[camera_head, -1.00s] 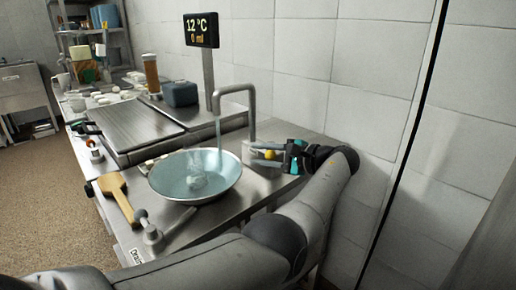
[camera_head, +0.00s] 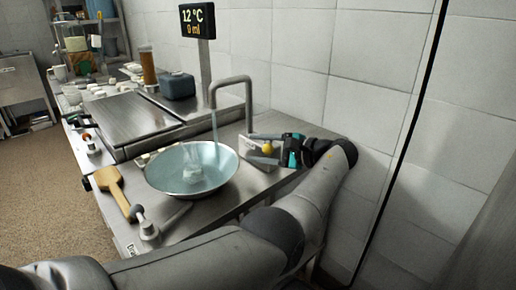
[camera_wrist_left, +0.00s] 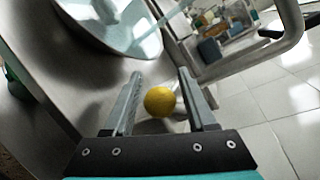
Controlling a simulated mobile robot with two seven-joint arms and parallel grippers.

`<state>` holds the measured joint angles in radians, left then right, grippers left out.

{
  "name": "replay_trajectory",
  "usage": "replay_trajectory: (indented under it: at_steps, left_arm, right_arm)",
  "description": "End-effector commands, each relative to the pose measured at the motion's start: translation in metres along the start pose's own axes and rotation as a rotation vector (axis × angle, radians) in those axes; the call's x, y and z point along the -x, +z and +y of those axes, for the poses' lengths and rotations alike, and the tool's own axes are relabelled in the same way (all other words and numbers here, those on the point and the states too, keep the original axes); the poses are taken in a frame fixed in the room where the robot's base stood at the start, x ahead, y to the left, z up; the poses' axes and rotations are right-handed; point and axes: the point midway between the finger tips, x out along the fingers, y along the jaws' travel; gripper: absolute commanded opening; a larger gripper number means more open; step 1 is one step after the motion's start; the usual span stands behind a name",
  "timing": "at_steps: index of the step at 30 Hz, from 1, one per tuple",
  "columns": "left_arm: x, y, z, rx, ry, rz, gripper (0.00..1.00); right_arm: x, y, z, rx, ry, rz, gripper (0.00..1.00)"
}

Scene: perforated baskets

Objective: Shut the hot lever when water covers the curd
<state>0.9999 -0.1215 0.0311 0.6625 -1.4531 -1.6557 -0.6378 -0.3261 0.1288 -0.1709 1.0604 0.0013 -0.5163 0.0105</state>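The tap (camera_head: 232,80) runs a thin stream of water into a wide metal bowl (camera_head: 160,188). A pale, cloudy lump (camera_head: 192,172), apparently the curd, sits in its middle; I cannot tell whether water covers it. The display (camera_head: 197,20) reads 12 °C and 0 ml. A lever with a yellow ball knob (camera_head: 267,147) is at the tap's base. My left gripper (camera_head: 264,148) reaches it from the right, fingers apart. In the left wrist view, the yellow knob (camera_wrist_left: 159,101) lies between the open fingers (camera_wrist_left: 160,92), with gaps beside it. My right gripper is not in view.
A lever with a dark knob (camera_head: 137,212) stands at the counter's front, near a label partly reading "Drain". A wooden paddle (camera_head: 112,187) lies left of the bowl. A tiled wall (camera_head: 370,100) is close behind my left gripper.

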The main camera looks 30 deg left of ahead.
Motion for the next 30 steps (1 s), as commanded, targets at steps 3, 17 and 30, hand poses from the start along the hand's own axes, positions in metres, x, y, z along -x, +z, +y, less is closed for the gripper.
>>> replay_trajectory:
  at_steps: [3, 17, 30]
  left_arm:
    - [0.0, 0.0, 0.0, 0.0, 0.0, -0.001, 0.66]
    - [0.034, 0.0, -0.001, 0.0, -0.001, 0.003, 0.66]
    - [0.076, 0.0, 0.0, 0.001, 0.001, -0.001, 0.66]
  right_arm:
    - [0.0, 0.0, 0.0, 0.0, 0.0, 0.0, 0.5]
    - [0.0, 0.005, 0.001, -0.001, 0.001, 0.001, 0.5]
    - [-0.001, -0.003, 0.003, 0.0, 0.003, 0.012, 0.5]
